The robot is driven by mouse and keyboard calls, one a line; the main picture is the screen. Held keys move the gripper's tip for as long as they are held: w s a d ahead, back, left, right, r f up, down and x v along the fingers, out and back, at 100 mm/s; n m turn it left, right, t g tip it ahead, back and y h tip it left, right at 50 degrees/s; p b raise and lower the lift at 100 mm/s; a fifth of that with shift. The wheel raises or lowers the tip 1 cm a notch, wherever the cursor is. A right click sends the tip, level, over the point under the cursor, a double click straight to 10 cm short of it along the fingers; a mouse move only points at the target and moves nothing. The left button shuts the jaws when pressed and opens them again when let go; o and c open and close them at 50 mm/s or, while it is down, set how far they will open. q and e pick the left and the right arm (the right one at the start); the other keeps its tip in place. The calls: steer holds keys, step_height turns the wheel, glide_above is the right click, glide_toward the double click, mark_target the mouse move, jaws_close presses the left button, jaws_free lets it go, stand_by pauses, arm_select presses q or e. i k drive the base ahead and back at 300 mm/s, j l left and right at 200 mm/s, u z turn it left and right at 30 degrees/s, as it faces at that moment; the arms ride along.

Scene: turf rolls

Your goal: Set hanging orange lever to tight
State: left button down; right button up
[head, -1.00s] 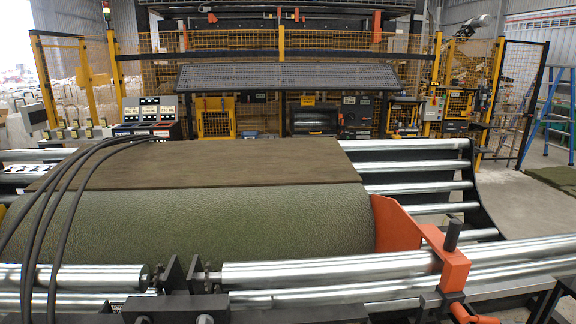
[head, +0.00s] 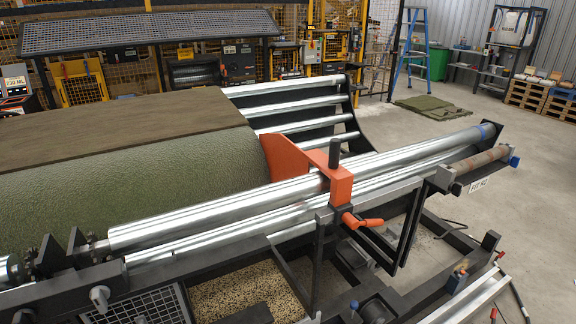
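The orange lever (head: 362,221) sits at the bottom of an orange clamp block (head: 338,185) on the steel roller bar. Its handle points to the right and slightly up, roughly level. The clamp carries a black upright post (head: 335,152) and joins an orange side plate (head: 288,157) against the end of the green turf roll (head: 110,180). No gripper shows in the head view, and neither of my arms is in sight.
A black frame stands just right of and below the lever, with a rusty roller (head: 482,163) beyond it. A blue ladder (head: 410,50), a folded turf pile (head: 433,107) and pallets (head: 540,98) stand behind. Open concrete floor lies at the right.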

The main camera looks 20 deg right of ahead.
mark_target(347, 218)
steer(key=z, duration=1.25)
